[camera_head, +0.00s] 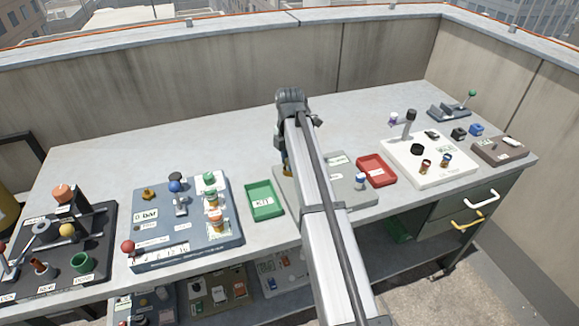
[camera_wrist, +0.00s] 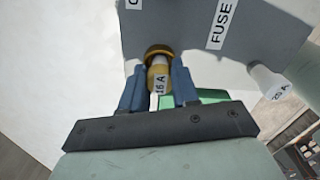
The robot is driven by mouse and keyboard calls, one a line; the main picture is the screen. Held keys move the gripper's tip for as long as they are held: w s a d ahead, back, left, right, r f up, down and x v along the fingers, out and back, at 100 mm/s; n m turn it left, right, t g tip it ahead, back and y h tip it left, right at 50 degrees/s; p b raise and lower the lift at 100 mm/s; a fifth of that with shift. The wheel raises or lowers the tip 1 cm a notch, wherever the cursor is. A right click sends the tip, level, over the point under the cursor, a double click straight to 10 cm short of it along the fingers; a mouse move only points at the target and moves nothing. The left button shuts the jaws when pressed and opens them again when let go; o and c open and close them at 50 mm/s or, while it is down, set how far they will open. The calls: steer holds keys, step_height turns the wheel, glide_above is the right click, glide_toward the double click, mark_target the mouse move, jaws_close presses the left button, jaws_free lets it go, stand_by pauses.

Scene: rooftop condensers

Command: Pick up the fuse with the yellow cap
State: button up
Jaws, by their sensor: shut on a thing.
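The fuse with the yellow cap (camera_wrist: 158,82) is between the blue fingers of my gripper (camera_wrist: 160,76) in the wrist view. Its cap carries a "16 A" label and a pale body shows beyond it. My gripper is shut on this fuse. The fuse's far end meets a gold ring at the grey fuse board (camera_wrist: 190,45); I cannot tell whether it is seated or clear. In the head view the arm covers most of the gripper and part of the grey board (camera_head: 350,192).
A green tray (camera_head: 264,212) lies left of the board and a red tray (camera_head: 378,183) right. A blue-grey panel (camera_head: 150,257) and a white panel (camera_head: 440,181) stand farther out. The back of the bench is clear.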

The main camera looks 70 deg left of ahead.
jaws_close()
